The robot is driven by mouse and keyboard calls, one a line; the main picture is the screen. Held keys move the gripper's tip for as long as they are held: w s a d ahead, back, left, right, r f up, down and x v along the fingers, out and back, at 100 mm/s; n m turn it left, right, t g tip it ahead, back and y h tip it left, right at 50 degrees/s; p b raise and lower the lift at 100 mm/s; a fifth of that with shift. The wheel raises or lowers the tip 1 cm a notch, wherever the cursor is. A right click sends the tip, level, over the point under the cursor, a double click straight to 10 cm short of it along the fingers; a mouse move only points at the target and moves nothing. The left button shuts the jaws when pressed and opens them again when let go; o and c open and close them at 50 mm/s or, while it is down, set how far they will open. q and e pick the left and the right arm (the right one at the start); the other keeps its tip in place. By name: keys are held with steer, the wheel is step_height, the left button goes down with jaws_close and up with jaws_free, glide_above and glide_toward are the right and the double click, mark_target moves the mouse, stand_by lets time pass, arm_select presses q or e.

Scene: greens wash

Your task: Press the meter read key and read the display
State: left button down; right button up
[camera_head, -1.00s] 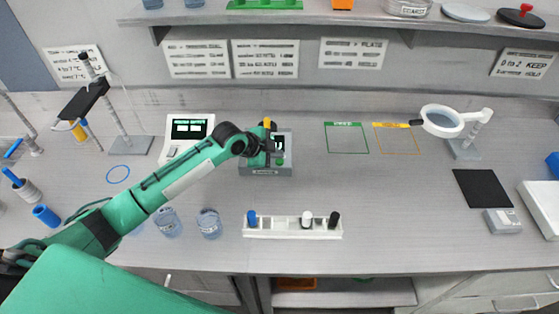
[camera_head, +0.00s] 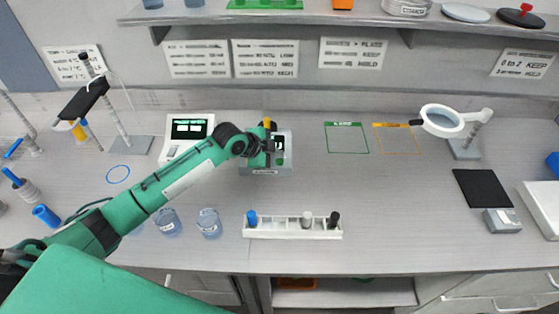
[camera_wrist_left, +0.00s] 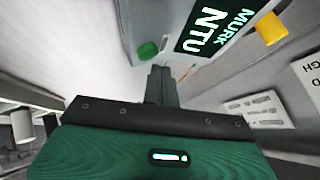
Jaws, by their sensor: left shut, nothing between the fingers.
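The meter is a grey box (camera_head: 258,171) on the bench, partly hidden by my left gripper (camera_head: 270,148). In the left wrist view its dark display (camera_wrist_left: 212,25) shows "MURK" and "NTU"; the display runs out of the frame and I see no number. A round green key (camera_wrist_left: 147,50) sits beside the display on the meter's face. My left gripper also shows in the wrist view (camera_wrist_left: 161,70), with its fingers shut and empty. The fingertips appear close to the green key, with a small gap in the picture; contact cannot be told. My right gripper is not in view.
A yellow part (camera_wrist_left: 270,28) stands by the display. A white device with a dark screen (camera_head: 188,129) is left of the meter. A white vial rack (camera_head: 292,232) and glass beakers (camera_head: 209,223) stand in front. The bench right of the meter is mostly clear.

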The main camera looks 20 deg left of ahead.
mark_target(276, 162)
arm_select(q)
steer(key=shift+f, duration=0.35)
steer(key=shift+f+b, duration=0.3)
steer(key=shift+f, duration=0.2)
stand_by(0.6)
steer(key=shift+r, duration=0.1)
steer(key=shift+r+p, duration=0.8)
step_height(276, 162, up, 5)
steer(key=p, duration=0.4)
stand_by(1.3)
